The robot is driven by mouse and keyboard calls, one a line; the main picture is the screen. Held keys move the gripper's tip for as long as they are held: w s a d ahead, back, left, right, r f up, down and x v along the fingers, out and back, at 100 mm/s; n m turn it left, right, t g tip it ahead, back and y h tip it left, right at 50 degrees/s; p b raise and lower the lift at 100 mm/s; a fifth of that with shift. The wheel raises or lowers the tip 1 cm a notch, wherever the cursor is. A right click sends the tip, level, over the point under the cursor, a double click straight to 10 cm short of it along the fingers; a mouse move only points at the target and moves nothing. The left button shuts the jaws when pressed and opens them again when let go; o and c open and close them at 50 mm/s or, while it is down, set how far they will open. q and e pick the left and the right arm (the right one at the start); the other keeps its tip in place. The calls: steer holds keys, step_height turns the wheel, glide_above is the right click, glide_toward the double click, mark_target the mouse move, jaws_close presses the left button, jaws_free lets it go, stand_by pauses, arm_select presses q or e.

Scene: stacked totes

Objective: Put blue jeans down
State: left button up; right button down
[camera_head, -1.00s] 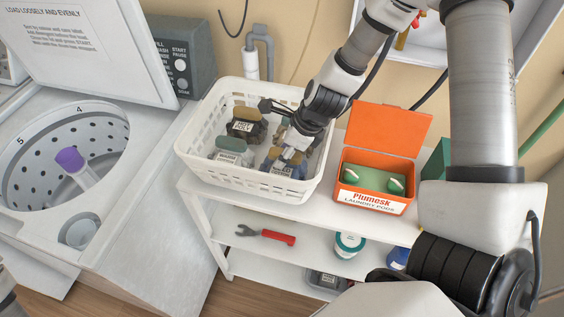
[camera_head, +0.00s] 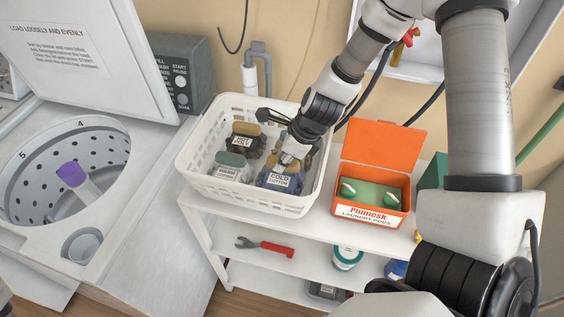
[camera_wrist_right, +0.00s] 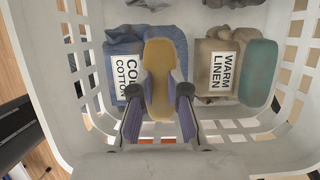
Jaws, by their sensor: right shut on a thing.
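The blue jeans (camera_head: 270,181) are a folded blue bundle with a tan top and a "COLD COTTON" label, in the front right part of the white basket (camera_head: 196,133). In the right wrist view the jeans (camera_wrist_right: 117,45) lie within the basket walls. My right gripper (camera_head: 287,163) reaches down into the basket. Its fingers (camera_wrist_right: 158,92) are shut on the jeans at the tan top, one on each side. Whether the jeans rest on the basket floor is hidden.
In the basket are a "WARM" bundle with a green top (camera_head: 231,162) and a dark "HOT" bundle (camera_head: 244,140). An orange pod box (camera_head: 370,209) stands open at right. The open washer (camera_head: 70,215) is at left. A red wrench (camera_head: 272,248) lies on the shelf below.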

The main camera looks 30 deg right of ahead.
step_height(320, 180, up, 8)
steer(key=p, duration=0.5)
steer(key=shift+s+f+p, duration=0.1)
steer(key=shift+s+p, duration=0.05)
steer(key=shift+p, duration=0.15)
arm_select(q)
step_height(320, 180, up, 7)
steer(key=shift+r, duration=0.15)
arm_select(e)
steer(key=shift+f, duration=0.1)
